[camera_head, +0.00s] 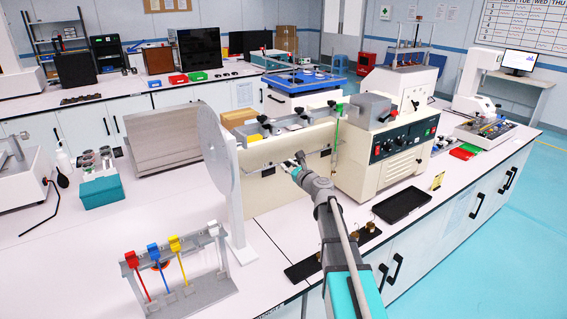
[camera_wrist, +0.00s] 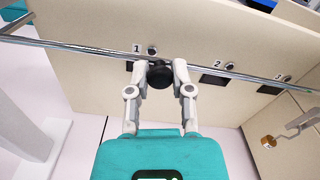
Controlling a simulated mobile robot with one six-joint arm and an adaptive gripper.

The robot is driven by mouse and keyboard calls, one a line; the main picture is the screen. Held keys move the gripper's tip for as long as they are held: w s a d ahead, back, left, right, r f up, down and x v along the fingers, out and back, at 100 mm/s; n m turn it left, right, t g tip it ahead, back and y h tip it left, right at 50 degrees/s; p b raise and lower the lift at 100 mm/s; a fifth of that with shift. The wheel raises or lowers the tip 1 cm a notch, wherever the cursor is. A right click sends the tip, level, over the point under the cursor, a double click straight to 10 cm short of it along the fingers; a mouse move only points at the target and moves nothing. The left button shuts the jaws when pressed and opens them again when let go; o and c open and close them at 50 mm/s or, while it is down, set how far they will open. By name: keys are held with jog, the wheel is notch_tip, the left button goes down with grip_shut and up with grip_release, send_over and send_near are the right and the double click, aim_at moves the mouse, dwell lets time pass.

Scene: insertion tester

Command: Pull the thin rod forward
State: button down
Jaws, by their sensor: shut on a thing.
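In the wrist view, my gripper (camera_wrist: 160,66) is shut on a round black knob (camera_wrist: 160,76) in front of a beige panel (camera_wrist: 90,80). A long thin metal rod (camera_wrist: 240,75) runs across the panel, passing at the fingertips. I cannot tell whether the knob is joined to this rod or to another rod hidden behind it. The panel carries the labels 1, 2 and 3, each beside a small silver button and a dark slot. In the head view, my gripper (camera_head: 294,164) reaches the front of the beige tester (camera_head: 312,137); the knob is too small to make out there.
A beige control unit (camera_head: 398,150) stands right of the tester. A large grey disc (camera_head: 220,160) on a white stand is close on the left. A black tray (camera_head: 402,205) and a strip with brass weights (camera_head: 302,269) lie on the bench near my arm.

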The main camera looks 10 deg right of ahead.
jog(key=shift+s+d+f, duration=0.1)
jog(key=shift+s, duration=0.2)
jog(key=shift+c, duration=2.4)
grip_release()
jog(key=shift+s, duration=0.1)
jog(key=v, duration=1.1)
jog(key=shift+s+d, duration=0.15)
jog(key=shift+s, duration=0.25)
